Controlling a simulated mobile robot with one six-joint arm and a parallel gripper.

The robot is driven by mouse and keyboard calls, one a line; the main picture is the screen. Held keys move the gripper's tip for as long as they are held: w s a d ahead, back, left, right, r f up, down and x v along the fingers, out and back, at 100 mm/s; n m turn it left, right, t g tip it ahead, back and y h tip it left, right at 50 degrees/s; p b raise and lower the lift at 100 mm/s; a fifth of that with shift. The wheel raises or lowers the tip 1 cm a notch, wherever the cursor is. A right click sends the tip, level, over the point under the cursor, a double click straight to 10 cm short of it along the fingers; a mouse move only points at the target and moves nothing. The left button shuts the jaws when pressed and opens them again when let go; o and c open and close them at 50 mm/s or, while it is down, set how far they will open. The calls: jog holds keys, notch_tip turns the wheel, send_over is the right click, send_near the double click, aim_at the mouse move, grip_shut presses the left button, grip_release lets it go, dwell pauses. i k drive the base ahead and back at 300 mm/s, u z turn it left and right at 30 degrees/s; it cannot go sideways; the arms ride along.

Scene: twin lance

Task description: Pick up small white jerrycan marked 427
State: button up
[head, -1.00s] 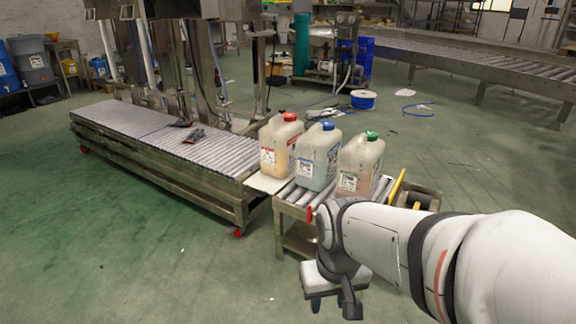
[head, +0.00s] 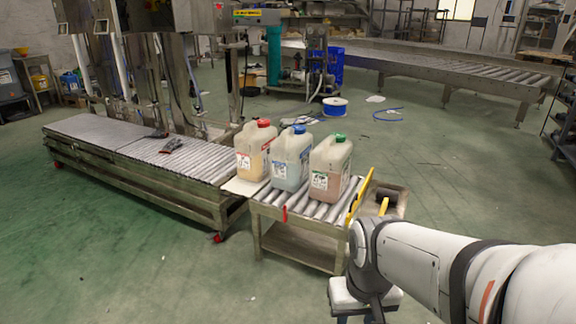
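Three small whitish jerrycans stand upright in a row on a short roller stand (head: 283,207). The left one has a red cap (head: 255,150), the middle one a blue cap (head: 291,158), the right one a green cap (head: 330,168). Each has a printed label, but the numbers are too small to read, so I cannot tell which is 427. My arm reaches in from the lower right. My gripper is cut off by the bottom edge, so its fingers do not show. It is below and right of the jerrycans, apart from them.
A long roller conveyor (head: 130,152) joins the stand at left, with small dark items (head: 171,145) on it. A yellow bar (head: 360,196) edges the stand's right end. A blue spool (head: 335,105) lies behind. Green floor in front is clear.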

aim_at(330, 162)
jog(key=u, duration=0.05)
jog(key=i, duration=1)
jog(key=z, duration=0.1)
